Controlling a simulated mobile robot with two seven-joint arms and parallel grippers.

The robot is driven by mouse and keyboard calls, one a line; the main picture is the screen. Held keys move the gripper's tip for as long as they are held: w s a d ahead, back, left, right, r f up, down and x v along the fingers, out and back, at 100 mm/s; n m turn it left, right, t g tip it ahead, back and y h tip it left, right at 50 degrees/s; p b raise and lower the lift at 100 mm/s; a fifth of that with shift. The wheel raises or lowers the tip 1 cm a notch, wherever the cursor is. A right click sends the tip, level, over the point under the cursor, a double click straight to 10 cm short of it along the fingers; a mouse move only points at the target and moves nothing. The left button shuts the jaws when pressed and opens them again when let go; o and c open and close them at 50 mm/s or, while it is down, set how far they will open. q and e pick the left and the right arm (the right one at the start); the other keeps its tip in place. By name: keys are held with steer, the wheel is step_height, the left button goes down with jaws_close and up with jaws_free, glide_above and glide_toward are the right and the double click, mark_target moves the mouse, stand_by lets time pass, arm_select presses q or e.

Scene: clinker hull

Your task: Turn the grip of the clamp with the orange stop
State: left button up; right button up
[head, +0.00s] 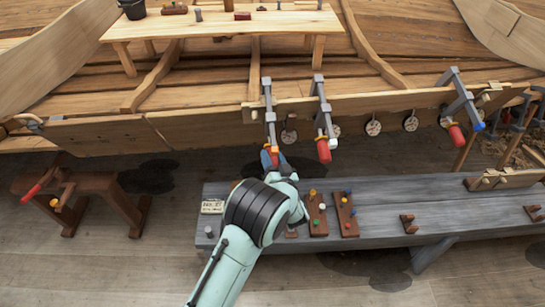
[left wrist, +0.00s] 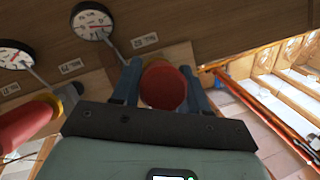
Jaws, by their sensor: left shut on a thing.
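The clamp with the orange stop (head: 274,149) is the leftmost grey clamp (head: 267,97) on the hull plank. My left gripper (head: 270,158) reaches up to its lower end from below. In the left wrist view the red grip (left wrist: 163,86) sits between the two blue fingers of my left gripper (left wrist: 161,88), which is shut on it. The orange stop cannot be made out in that view. My right gripper is not in view.
Close to the right hangs a clamp with a red grip (head: 323,151) and white stop (head: 332,143). A clamp with a blue stop (head: 479,126) is farther right. Round dials (head: 373,127) line the plank. A grey bench (head: 440,215) with peg boards (head: 346,215) stands below.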

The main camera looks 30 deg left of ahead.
arm_select(q)
steer(key=o, duration=1)
steer(key=v, duration=1.3)
steer(key=shift+s+d+b, duration=0.15)
steer(key=shift+d+b, duration=0.1)
steer(key=shift+b, duration=0.15)
